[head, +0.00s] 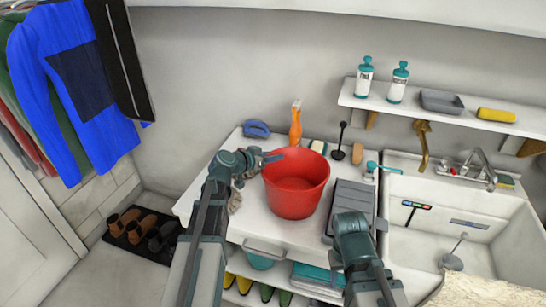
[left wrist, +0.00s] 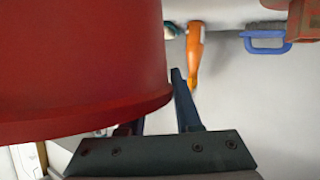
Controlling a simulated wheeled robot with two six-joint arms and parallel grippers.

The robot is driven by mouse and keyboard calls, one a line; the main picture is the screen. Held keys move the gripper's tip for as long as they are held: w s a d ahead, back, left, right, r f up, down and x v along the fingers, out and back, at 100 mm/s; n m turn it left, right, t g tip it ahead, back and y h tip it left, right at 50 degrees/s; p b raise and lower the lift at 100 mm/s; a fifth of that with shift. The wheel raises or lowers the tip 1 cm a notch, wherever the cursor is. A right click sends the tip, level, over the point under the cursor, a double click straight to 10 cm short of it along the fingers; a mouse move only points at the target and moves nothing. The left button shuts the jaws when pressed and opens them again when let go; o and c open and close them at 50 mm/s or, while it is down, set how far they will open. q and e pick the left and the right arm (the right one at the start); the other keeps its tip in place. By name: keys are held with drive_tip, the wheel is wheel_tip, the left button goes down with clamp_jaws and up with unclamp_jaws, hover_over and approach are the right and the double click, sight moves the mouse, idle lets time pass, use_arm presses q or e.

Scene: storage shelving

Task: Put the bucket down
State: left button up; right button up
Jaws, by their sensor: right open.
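The red bucket (head: 296,188) is upright at the counter, and I cannot tell whether its base touches the top. My left gripper (head: 266,158) is at the bucket's left rim. In the left wrist view the bucket (left wrist: 75,60) fills the left side. One finger of my left gripper (left wrist: 158,108) shows just beside its rim, and the other is hidden behind the bucket. The white counter (head: 222,190) lies around and under the bucket. My right gripper (head: 347,222) is to the bucket's right, in front of a dark grey rack, open, its fingers hard to make out.
Behind the bucket are an orange bottle (head: 296,125) and a blue brush (head: 256,129). The dark grey rack (head: 352,197) stands right of it, then a sink (head: 440,240). A wall shelf (head: 440,117) is above. Some counter left of the bucket is free.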

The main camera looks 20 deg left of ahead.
use_arm(q)
drive_tip(key=shift+r, duration=0.25)
drive_tip(key=p+v, duration=0.5)
drive_tip(key=v, duration=0.7)
idle(0.3)
